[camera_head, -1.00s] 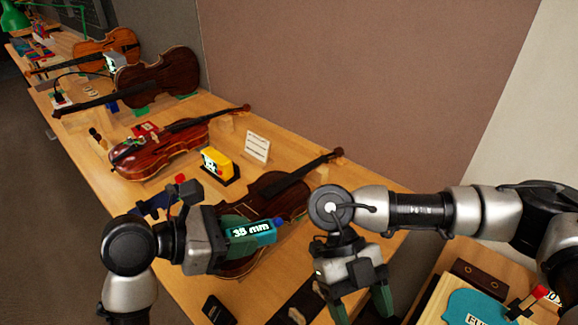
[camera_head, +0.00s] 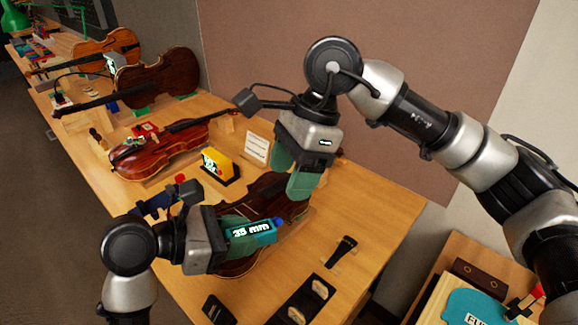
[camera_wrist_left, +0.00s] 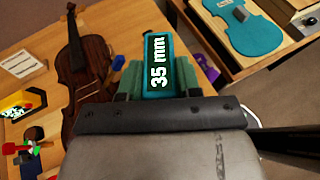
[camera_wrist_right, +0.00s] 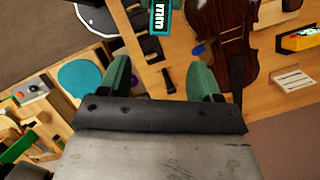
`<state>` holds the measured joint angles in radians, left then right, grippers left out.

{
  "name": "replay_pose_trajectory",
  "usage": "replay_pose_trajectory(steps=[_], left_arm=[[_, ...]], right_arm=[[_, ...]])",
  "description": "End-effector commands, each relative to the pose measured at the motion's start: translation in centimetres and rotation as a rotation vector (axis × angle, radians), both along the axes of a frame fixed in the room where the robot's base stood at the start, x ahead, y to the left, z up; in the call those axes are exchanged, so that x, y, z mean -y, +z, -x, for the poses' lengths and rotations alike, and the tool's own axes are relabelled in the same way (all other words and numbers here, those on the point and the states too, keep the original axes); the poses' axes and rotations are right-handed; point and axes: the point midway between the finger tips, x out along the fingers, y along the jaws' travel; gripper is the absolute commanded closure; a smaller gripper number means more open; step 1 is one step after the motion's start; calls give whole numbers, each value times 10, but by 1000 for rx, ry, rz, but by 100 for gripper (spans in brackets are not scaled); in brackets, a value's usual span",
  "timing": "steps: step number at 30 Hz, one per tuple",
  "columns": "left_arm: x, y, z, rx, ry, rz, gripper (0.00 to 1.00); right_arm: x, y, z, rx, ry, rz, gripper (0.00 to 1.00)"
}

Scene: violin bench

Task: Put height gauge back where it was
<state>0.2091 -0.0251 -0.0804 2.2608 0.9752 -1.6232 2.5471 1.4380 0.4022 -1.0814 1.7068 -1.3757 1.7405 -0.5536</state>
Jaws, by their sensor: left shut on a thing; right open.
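The height gauge, a teal block marked "35 mm" (camera_head: 252,231), is in my left gripper (camera_head: 240,236), above the lower body of the nearest dark violin (camera_head: 268,190). The left wrist view shows the gauge (camera_wrist_left: 160,65) between the green fingers, label facing the camera. My right gripper (camera_head: 297,178) hangs fingers down over the upper part of this violin. In the right wrist view its fingers (camera_wrist_right: 160,82) are apart and empty, and the gauge (camera_wrist_right: 160,18) shows at the top edge. My grippers hide parts of the violin.
A yellow device (camera_head: 217,163) on a black base and a white card (camera_head: 256,148) stand behind the violin. A red-brown violin (camera_head: 160,155) lies further left. A black tool (camera_head: 343,250) and a dark tray (camera_head: 300,308) lie on the right of the bench, with bare wood (camera_head: 375,215) around.

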Motion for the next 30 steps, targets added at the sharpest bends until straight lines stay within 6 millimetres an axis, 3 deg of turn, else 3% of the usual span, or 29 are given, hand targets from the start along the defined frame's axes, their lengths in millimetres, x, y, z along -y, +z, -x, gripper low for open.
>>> replay_pose_trajectory(steps=[8, 21, 30], left_arm=[[0, 0, 0, 0, 0, 1, 91], [0, 0, 0, 0, 0, 1, 91], [0, 0, 0, 0, 0, 0, 91]], right_arm=[[-7, -8, -2, 41, 87, -40, 36], [-34, -81, 11, 39, 87, -39, 36], [-44, -107, 15, 40, 84, -40, 36]])
